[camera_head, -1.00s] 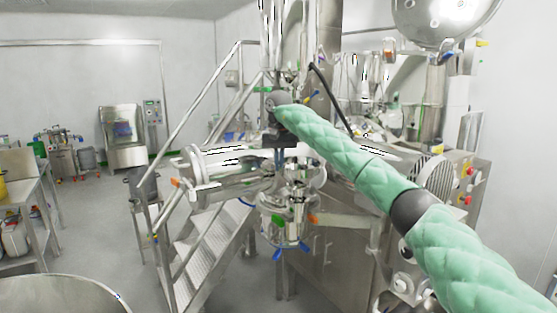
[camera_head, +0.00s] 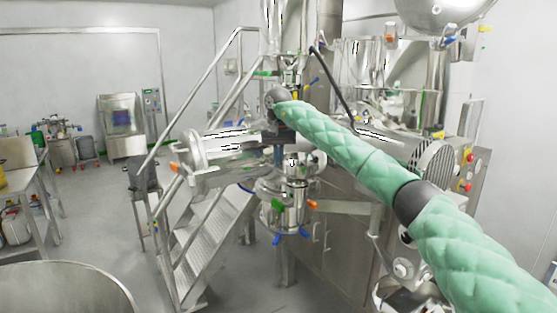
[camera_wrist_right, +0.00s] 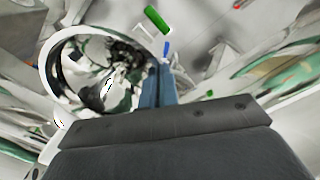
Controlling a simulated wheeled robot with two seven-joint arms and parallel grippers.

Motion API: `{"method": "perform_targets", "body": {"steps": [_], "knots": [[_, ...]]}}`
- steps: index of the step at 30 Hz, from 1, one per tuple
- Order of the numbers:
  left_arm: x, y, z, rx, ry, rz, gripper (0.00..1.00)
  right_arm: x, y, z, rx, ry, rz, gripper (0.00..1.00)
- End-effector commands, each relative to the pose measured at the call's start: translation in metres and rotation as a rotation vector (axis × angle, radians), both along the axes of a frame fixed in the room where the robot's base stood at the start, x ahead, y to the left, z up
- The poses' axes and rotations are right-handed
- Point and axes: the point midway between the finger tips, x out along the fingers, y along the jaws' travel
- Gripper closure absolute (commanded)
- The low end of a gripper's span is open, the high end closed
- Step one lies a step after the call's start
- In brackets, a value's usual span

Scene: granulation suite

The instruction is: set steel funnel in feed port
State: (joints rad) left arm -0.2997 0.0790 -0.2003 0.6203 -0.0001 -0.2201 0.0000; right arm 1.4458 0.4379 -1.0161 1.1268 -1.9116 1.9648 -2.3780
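My right gripper (camera_head: 279,157) hangs at the end of the green-sleeved arm, near the middle of the head view. In the right wrist view its blue fingers (camera_wrist_right: 160,84) are close together at the rim of a shiny round steel funnel (camera_wrist_right: 48,72), and appear shut on it. In the head view the funnel (camera_head: 308,163) shows as a mirror-like bowl at the fingers. Just below it stands a steel cylinder with coloured handles, which looks like the feed port (camera_head: 290,212). I cannot tell whether funnel and port touch. My left gripper is out of view.
A horizontal steel vessel (camera_head: 225,150) lies left of the gripper, with steel steps (camera_head: 208,235) below. A cabinet machine (camera_head: 340,240) stands to the right. A large round steel vessel (camera_head: 65,285) fills the lower left. The floor (camera_head: 105,215) at left is partly clear.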

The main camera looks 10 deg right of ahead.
Motion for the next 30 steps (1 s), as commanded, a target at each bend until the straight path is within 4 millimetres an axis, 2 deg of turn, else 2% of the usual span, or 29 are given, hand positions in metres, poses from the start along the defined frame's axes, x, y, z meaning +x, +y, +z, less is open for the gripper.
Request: {"method": "perform_targets", "body": {"steps": [11, 15, 25, 30], "knots": [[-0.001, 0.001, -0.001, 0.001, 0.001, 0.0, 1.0, -0.002, 0.0, 0.0, 0.0, 0.0, 0.0, 1.0], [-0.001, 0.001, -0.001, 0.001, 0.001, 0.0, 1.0, -0.002, 0.0, 0.0, 0.0, 0.0, 0.0, 0.72], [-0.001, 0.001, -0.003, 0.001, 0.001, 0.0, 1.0, -0.002, 0.0, 0.001, 0.0, 0.0, 0.0, 0.72], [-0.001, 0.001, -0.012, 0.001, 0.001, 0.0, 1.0, -0.001, 0.001, 0.011, 0.0, -0.003, 0.0, 0.72]]}}
